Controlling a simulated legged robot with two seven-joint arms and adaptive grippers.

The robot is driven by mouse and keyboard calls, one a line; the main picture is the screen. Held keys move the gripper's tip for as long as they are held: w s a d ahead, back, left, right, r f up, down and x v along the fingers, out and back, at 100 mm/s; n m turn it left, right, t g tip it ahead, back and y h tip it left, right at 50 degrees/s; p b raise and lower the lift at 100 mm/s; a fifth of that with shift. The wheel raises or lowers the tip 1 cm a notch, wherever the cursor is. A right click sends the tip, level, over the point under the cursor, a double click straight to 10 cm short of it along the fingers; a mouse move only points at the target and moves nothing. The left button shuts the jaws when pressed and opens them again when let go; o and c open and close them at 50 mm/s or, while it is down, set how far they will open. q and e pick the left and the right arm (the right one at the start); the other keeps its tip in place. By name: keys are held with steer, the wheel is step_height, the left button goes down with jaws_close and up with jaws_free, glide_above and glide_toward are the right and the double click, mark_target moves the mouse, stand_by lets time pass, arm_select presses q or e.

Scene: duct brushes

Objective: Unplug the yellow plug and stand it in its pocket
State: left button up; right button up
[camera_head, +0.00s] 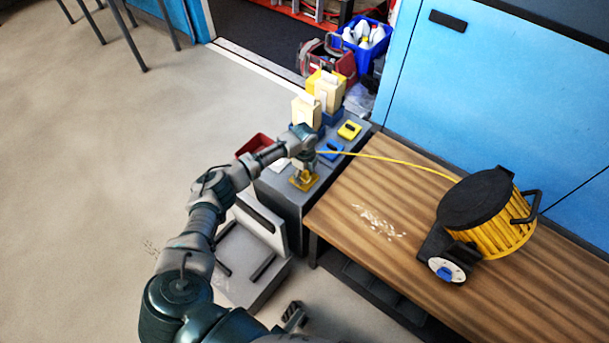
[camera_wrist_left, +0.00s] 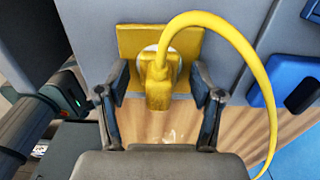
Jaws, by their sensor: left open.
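The yellow plug (camera_wrist_left: 158,92) sits in a yellow square plate (camera_wrist_left: 130,42) in the left wrist view, with its yellow cable looping up and to the right. My left gripper (camera_wrist_left: 160,84) is open, with one finger on each side of the plug and a gap showing on both sides. In the head view my left gripper (camera_head: 304,168) is over the yellow plate (camera_head: 303,182) at the near end of the grey cabinet top, and my wrist hides the plug. A yellow block with a dark centre (camera_head: 349,130) stands farther back; I cannot tell whether it is the pocket.
A blue block (camera_head: 331,149) lies right of my gripper. Cream and yellow boxes (camera_head: 306,112) stand at the cabinet's far end. The yellow cable (camera_head: 390,159) runs to a black and yellow reel (camera_head: 512,222) on the wooden bench (camera_head: 345,205). A blue cupboard (camera_head: 470,90) stands behind.

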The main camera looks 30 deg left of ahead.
arm_select(q)
steer(key=shift+p, duration=0.45)
arm_select(e)
steer(key=shift+r, duration=0.55)
stand_by(0.4)
